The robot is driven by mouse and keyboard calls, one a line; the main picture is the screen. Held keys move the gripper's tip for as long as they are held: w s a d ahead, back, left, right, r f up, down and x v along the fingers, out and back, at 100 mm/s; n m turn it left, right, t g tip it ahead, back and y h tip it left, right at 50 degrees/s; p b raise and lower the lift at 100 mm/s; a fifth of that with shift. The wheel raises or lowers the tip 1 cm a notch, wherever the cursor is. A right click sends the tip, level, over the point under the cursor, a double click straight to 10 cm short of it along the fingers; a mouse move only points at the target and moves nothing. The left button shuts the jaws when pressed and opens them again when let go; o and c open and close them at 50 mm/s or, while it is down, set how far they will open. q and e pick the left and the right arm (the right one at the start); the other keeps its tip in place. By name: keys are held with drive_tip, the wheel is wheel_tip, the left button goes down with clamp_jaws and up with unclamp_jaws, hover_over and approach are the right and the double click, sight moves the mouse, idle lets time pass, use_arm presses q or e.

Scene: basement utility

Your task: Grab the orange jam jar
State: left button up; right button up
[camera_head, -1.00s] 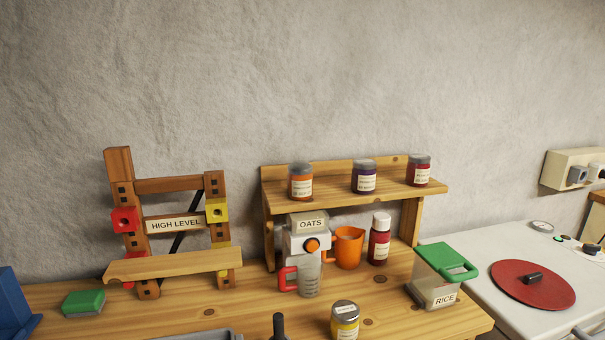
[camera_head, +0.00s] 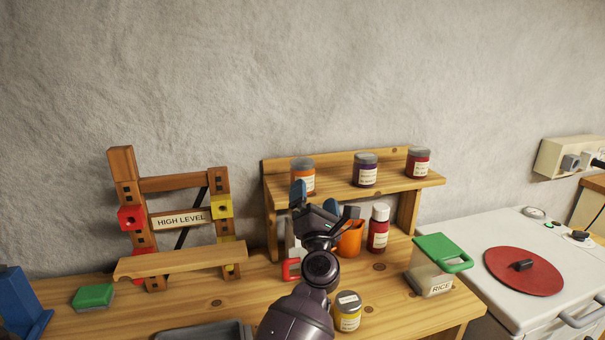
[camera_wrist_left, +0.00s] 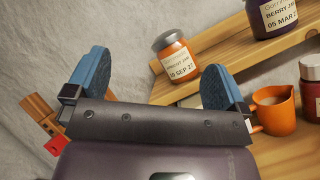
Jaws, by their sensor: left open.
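The orange jam jar (camera_head: 303,172) stands upright on the left end of the small wooden shelf (camera_head: 400,184), with a grey lid and a white label. My left gripper (camera_head: 318,198) is in front of and below it, hiding part of the jar. In the left wrist view, the jar (camera_wrist_left: 175,55) shows beyond and between the two blue finger pads of the open gripper (camera_wrist_left: 158,84). The jaws are empty and apart from the jar. My right gripper is not in view.
A purple jar (camera_head: 365,172) and a red jar (camera_head: 418,163) share the shelf. An orange mug (camera_head: 349,240) and a red bottle (camera_head: 378,230) stand beneath it. A wooden frame (camera_head: 185,185) is on the left.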

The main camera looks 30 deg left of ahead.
sight(307, 176)
use_arm(q)
drive_tip(key=w+a+n+g, duration=0.2)
drive_tip(key=n+g, duration=0.1)
drive_tip(key=n, duration=0.1)
drive_tip(key=w+a+n+g, duration=0.1)
drive_tip(key=w+n+g, duration=0.2)
drive_tip(key=n, duration=0.1)
drive_tip(key=w+a+n+g, duration=0.2)
drive_tip(key=n, duration=0.3)
drive_tip(key=shift+w+a+r+g+y+p, duration=0.1)
drive_tip(key=shift+w+a+g+y+p, duration=0.2)
drive_tip(key=shift+a+g+y, duration=0.1)
drive_tip(key=shift+b+x, duration=0.6)
drive_tip(key=shift+x, duration=2.35)
drive_tip(key=shift+d+r, duration=0.1)
drive_tip(key=shift+r, duration=0.05)
drive_tip(key=c, duration=1.3)
drive_tip(key=shift+o, duration=0.2)
drive_tip(key=shift+r, duration=0.1)
